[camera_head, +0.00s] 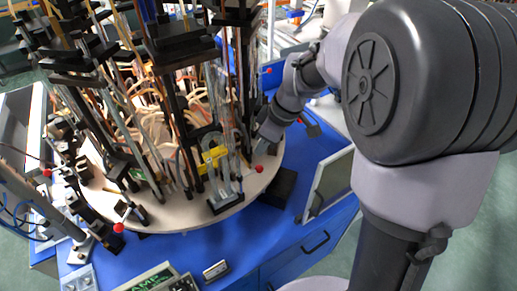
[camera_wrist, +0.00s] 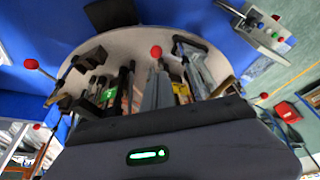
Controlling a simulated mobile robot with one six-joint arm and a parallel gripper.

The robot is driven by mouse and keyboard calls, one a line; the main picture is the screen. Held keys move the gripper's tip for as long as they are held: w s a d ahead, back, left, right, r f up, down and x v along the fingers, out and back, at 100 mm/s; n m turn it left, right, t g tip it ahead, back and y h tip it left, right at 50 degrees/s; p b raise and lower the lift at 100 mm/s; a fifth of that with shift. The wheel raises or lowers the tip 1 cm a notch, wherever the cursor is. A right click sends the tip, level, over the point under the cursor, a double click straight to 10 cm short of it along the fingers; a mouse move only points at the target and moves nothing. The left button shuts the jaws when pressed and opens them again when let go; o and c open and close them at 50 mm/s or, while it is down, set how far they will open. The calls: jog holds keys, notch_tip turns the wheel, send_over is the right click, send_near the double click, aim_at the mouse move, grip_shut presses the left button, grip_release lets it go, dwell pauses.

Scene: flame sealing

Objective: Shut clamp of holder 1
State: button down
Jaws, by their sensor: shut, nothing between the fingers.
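My gripper (camera_head: 262,146) is over the right front part of the round turntable (camera_head: 175,218), with its fingers shut and empty. A red ball knob (camera_head: 258,168) of a clamp lever shows just below the fingertips. In the wrist view, a red ball knob (camera_wrist: 156,51) is straight ahead of the fingers (camera_wrist: 158,75); I cannot tell whether they touch. A holder with a yellow piece (camera_head: 214,155) and clear glass tubes stands left of my gripper. No number is readable, so I cannot tell which holder is holder 1 or how far its clamp is shut.
Several tall black holders (camera_head: 175,42), tubes and hoses crowd the turntable. Other red knobs (camera_head: 118,227) stick out around it. A blue bench (camera_head: 180,250) lies below, with a green display (camera_head: 158,280) at the front. A framed panel (camera_head: 328,185) stands right of the turntable.

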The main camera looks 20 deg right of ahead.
jog(key=b+x, duration=0.1)
jog(key=x, duration=0.6)
jog(key=shift+f, duration=0.3)
